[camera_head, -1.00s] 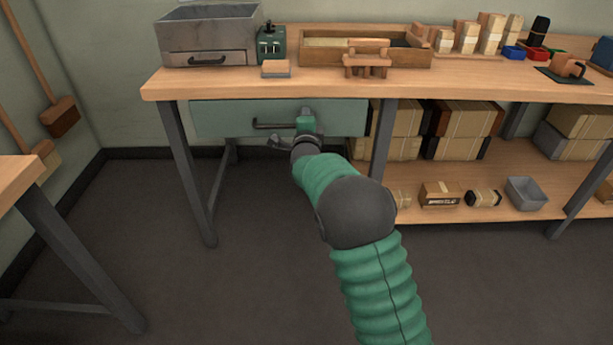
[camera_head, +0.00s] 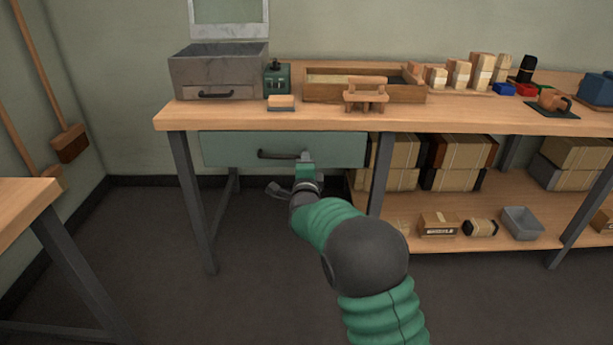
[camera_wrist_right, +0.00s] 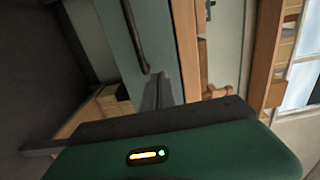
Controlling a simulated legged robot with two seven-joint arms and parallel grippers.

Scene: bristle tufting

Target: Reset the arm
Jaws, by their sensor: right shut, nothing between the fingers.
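My right arm (camera_head: 365,258), green and dark grey, reaches up from the bottom of the head view. My right gripper (camera_head: 306,165) is in front of the teal drawer (camera_head: 225,150) under the bench top, by the right end of its dark bar handle (camera_head: 270,155). In the right wrist view the shut fingers (camera_wrist_right: 158,92) point toward the drawer front, and the handle (camera_wrist_right: 136,35) stands just beyond and to their left. Nothing is between the fingers. I cannot tell whether they touch the drawer. My left gripper is not in view.
The wooden bench top (camera_head: 320,121) carries a grey bin (camera_head: 195,72), a wooden tray (camera_head: 318,93) and several brushes and blocks. A lower shelf (camera_head: 395,238) holds boxes and a grey tub (camera_head: 521,223). Another table (camera_head: 25,205) stands at left; floor between is clear.

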